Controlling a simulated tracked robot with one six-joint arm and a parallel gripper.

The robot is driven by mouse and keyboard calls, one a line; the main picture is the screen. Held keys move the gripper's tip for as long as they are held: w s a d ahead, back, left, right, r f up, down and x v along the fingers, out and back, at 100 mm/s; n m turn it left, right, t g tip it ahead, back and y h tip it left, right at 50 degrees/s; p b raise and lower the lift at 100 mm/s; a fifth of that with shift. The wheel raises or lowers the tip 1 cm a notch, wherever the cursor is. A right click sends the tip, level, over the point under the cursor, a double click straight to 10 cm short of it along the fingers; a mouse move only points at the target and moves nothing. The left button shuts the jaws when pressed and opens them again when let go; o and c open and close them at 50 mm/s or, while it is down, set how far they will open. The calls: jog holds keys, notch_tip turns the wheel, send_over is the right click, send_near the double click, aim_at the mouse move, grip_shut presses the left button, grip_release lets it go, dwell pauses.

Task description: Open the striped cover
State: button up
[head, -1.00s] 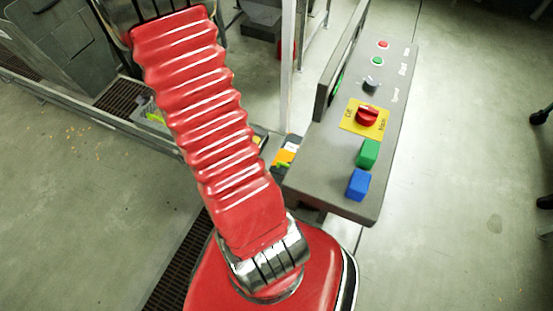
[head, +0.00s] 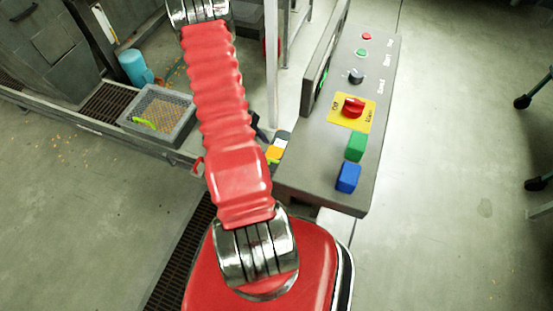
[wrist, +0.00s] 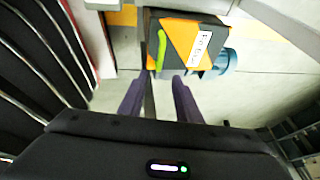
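The striped cover (wrist: 183,35), orange and black with a white label and a green handle (wrist: 162,48), lies ahead of my gripper in the wrist view. It looks closed. An orange and white patch (head: 277,150) beside my red arm in the head view seems to be part of it. My gripper (wrist: 157,85) shows two purple fingers spread apart, with the cover beyond their tips. A dark upright bar stands in line with the gap between them. I see nothing gripped. In the head view my arm hides most of the gripper.
A grey control panel (head: 322,165) with a red knob and green and blue blocks stands right of my arm. A mesh-topped tray (head: 180,137) with a green piece and a blue cylinder (head: 134,67) are at left. Open floor lies far right.

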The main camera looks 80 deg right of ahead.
aim_at(276, 162)
dwell(0.3)
jog(key=shift+x, duration=6.85)
grip_shut()
jog(key=shift+d, duration=0.1)
jog(key=shift+r, duration=0.1)
